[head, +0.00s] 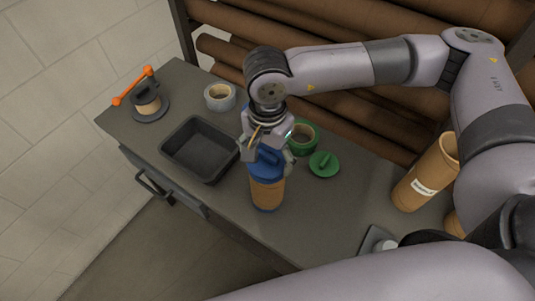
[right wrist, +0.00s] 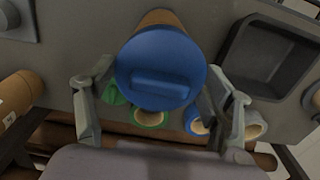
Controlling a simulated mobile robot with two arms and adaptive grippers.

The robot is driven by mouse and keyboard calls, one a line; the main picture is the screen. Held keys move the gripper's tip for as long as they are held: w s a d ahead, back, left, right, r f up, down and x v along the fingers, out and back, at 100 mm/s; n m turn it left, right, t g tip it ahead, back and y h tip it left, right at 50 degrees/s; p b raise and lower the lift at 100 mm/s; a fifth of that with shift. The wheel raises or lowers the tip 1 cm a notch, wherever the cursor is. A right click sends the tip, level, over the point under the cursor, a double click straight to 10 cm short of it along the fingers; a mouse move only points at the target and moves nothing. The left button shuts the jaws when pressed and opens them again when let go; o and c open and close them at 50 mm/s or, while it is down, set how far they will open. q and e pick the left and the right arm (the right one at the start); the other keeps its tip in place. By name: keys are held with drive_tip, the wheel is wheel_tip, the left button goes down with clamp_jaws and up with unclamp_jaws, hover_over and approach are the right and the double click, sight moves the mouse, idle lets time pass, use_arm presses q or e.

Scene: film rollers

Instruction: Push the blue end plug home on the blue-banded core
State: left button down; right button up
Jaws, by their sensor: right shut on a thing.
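The blue-banded core (head: 267,194) stands upright near the front edge of the grey bench, a brown tube with a blue band at its foot. The blue end plug (head: 266,163) is at its top end; it also shows from above in the right wrist view (right wrist: 160,60), a round disc with a raised bar grip. Whether a gap is left between plug and core cannot be told. My right gripper (head: 268,150) is over the core, its fingers on either side of the plug and shut on it. My left gripper is not in view.
A black tray (head: 178,165) lies left of the core. Behind are a grey tape roll (head: 219,97), a green roll (head: 302,138) and a green plug (head: 324,164). A dispenser (head: 148,101) stands far left, a labelled brown core (head: 427,175) at right. Large rollers (head: 350,120) line the back.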

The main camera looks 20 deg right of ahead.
drive_tip(key=shift+f+b, duration=0.45)
idle(0.7)
idle(0.4)
drive_tip(key=o, duration=1.2)
drive_tip(key=shift+r, duration=0.15)
drive_tip(key=shift+r+p, duration=1.15)
drive_tip(key=shift+r, duration=2.25)
